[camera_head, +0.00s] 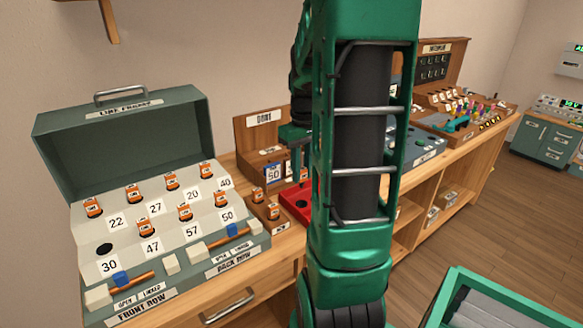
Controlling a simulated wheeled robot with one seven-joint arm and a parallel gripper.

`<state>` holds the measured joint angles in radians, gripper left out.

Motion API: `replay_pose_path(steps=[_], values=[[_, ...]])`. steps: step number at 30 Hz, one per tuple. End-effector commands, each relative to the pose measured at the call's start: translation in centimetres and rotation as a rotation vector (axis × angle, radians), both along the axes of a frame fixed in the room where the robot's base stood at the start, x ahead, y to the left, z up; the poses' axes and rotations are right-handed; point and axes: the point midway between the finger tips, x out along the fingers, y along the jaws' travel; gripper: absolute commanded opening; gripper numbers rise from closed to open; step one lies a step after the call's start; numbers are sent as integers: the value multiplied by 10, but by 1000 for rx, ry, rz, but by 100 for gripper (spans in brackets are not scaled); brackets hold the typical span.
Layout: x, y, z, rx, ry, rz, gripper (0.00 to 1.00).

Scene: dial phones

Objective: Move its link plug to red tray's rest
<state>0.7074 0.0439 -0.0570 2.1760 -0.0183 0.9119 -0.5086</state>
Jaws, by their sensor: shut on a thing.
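My gripper (297,165) hangs pointing down over the red tray (294,203), partly hidden by my green arm. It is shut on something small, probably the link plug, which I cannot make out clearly. The red tray lies on the wooden bench, and my arm hides its right part. A dark round spot shows on it. The round hole (104,249) above number 30 is empty. Blue-handled bars (120,278) sit along its front.
A wooden rack (262,132) stands behind the tray, with a number 50 card before it. A small wooden block with orange plugs (274,212) sits left of the tray. Farther right on the bench are other panels (455,110). A green-edged bin (500,290) is at lower right.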

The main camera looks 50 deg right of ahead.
Motion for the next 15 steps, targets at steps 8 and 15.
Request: replay_pose_path(steps=[8,15], values=[[0,1,-24,3,2,0,7],[1,2,-45,1,2,3,7]])
